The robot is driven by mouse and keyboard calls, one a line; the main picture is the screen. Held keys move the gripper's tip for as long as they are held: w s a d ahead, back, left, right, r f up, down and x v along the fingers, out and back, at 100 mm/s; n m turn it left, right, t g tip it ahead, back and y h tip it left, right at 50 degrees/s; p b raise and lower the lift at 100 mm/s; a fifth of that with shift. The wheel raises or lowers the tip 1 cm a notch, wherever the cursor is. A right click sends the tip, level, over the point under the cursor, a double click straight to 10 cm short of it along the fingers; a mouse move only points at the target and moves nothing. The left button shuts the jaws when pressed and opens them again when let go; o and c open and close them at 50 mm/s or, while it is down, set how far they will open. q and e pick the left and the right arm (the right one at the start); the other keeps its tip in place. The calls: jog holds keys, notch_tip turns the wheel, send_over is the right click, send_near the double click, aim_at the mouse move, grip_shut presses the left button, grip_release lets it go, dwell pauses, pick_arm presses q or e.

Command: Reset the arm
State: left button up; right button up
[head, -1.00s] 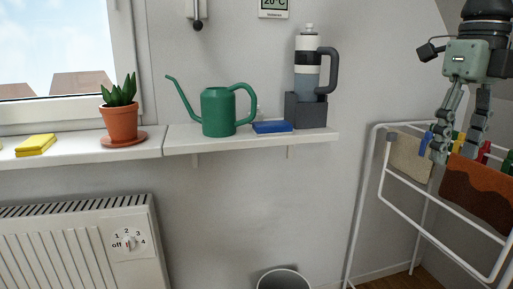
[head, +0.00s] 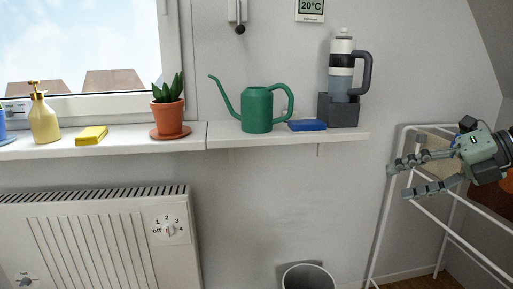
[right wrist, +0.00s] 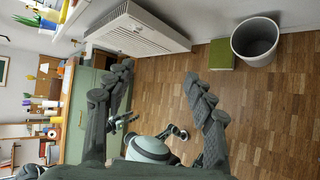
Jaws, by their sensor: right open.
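My right gripper (head: 398,180) is at the right of the head view, in front of the white drying rack (head: 377,215). Its fingers point left and are spread apart with nothing between them. In the right wrist view the two fingers of my right gripper (right wrist: 160,80) are apart over the wooden floor, and nothing is held. My left gripper does not show in the head view.
Below are a radiator (head: 80,245) and a bin (head: 308,277). The right wrist view shows open wooden floor (right wrist: 270,110).

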jog(key=w+d+f+m+t+h, duration=0.2)
jog(key=w+d+f+m+t, duration=0.3)
jog(key=f+m+t, duration=0.45)
jog(key=s+d+f+m+g+h+p, duration=0.1)
jog(key=s+d+f+m+h, duration=0.2)
jog(key=f+m, duration=0.4)
jog(key=s+d+f+m+h, duration=0.1)
jog(key=d+f+m+h, duration=0.2)
jog(key=f+m+h, duration=0.35)
jog(key=s+a+f+m+g+h, duration=0.1)
jog(key=s+a+f+m+g, duration=0.15)
jog(key=s+f, duration=0.45)
jog(key=s+a+f+m+g, duration=0.2)
jog(key=s+f+m+g, duration=0.15)
jog(key=f, duration=0.55)
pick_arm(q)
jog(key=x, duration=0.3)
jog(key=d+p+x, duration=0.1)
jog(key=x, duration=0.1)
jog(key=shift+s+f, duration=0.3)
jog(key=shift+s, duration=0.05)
pick_arm(e)
jog(key=s+a+f+m+g+y, duration=0.2)
jog(key=s+a+f+g, duration=0.4)
jog(key=s+a, duration=0.6)
notch_tip(320, 180, down, 2)
jog(key=shift+s+a+f+m, duration=0.15)
jog(key=shift+s+a+m, duration=0.25)
jog(key=shift+s, duration=0.4)
